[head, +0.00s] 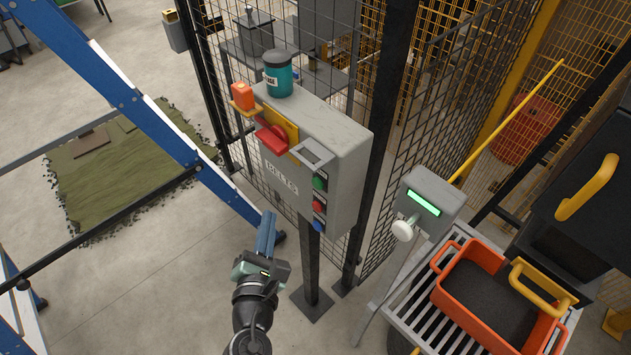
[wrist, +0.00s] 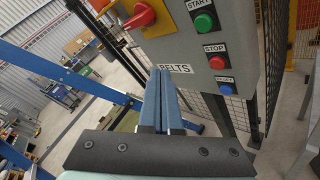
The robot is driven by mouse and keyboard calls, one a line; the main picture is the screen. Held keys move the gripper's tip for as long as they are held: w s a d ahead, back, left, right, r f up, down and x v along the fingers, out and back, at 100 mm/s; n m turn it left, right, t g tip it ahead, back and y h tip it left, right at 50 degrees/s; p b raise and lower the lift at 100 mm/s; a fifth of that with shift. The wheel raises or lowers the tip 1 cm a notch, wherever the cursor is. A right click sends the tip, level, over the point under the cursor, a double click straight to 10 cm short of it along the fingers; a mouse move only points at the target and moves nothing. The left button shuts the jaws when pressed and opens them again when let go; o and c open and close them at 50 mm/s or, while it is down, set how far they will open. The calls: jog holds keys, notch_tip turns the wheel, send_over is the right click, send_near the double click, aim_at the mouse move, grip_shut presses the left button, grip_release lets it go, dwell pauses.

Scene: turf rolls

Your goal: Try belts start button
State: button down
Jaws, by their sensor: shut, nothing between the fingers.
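A grey control box (head: 343,165) marked BELTS is on a post by the mesh fence. Its green button (head: 319,183), under a START label in the wrist view (wrist: 203,22), is the top one in a column. Below it are the red STOP button (head: 318,206) and the blue RESET button (head: 317,227). A grey square frame (head: 312,152) juts out above the green button. My gripper (head: 268,217) is below and left of the buttons in the head view, apart from them. Its blue fingers (wrist: 165,75) are shut and empty, near the BELTS label in the wrist view.
A red rotary switch (head: 271,139) on a yellow plate sticks out from the box's upper left. A teal jar (head: 278,76) stands on the box. At right are a small grey unit (head: 430,200) and an orange crate (head: 450,310).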

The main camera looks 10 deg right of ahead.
jog(key=w+d+p, duration=0.2)
jog(key=w+d, duration=0.3)
jog(key=d, duration=0.2)
jog(key=shift+p, duration=0.35)
jog(key=shift+w+d, duration=0.1)
jog(key=shift+w, duration=0.05)
dwell(1.7)
jog(key=shift+w+d, duration=0.15)
jog(key=shift+d, duration=0.1)
jog(key=shift+w+d, duration=0.3)
jog(key=shift+d, duration=0.1)
dwell(0.7)
dwell(0.3)
jog(key=shift+s+a, duration=0.55)
jog(key=shift+a, duration=0.2)
jog(key=shift+s+a+b, duration=0.4)
jog(key=shift+s+a, duration=0.35)
jog(key=shift+a, duration=0.25)
jog(key=shift+s+a+b, duration=0.35)
jog(key=shift+s+a, duration=0.35)
jog(key=shift+a, duration=0.3)
